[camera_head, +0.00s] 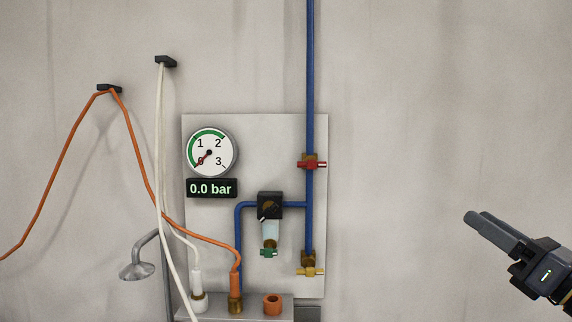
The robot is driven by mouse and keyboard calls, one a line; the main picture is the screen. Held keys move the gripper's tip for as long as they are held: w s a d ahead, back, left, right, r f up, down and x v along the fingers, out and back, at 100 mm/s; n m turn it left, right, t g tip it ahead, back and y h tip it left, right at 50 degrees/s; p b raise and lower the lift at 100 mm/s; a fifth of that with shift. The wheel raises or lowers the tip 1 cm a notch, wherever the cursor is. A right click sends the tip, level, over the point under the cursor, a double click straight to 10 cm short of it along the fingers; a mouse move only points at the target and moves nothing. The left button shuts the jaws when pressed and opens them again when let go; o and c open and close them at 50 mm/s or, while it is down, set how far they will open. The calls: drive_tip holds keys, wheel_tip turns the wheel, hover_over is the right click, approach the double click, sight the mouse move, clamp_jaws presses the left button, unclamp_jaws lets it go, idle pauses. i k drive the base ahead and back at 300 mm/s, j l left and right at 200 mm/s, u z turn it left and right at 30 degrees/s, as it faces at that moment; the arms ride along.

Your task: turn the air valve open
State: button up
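A valve with a red handle (312,165) sits in the vertical blue pipe on the grey wall panel. Its handle lies level, crosswise to the pipe. A yellow-handled valve (309,271) is at the pipe's lower end and a green handle (269,253) is under the regulator; no label shows which is the air valve. The round gauge (210,153) has its needle near 0, and the display (212,188) reads 0.0 bar. My gripper (470,217) is at the right, well apart from the valves, pointing up-left. Its fingers overlap in this view, so their gap cannot be told. It touches nothing visible.
A black regulator (270,206) with a clear bowl sits left of the pipe. An orange hose (137,134) and a white hose (160,130) hang from wall hooks to fittings below. The wall between panel and gripper is bare.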

sight(310, 163)
drive_tip(key=i+l+u, duration=0.55)
drive_tip(key=l+u, duration=0.3)
drive_tip(key=i+l+u, duration=0.25)
drive_tip(key=l, duration=0.15)
drive_tip(key=l+u, duration=0.6)
drive_tip(key=l, duration=0.2)
drive_tip(key=i+l+u, duration=0.15)
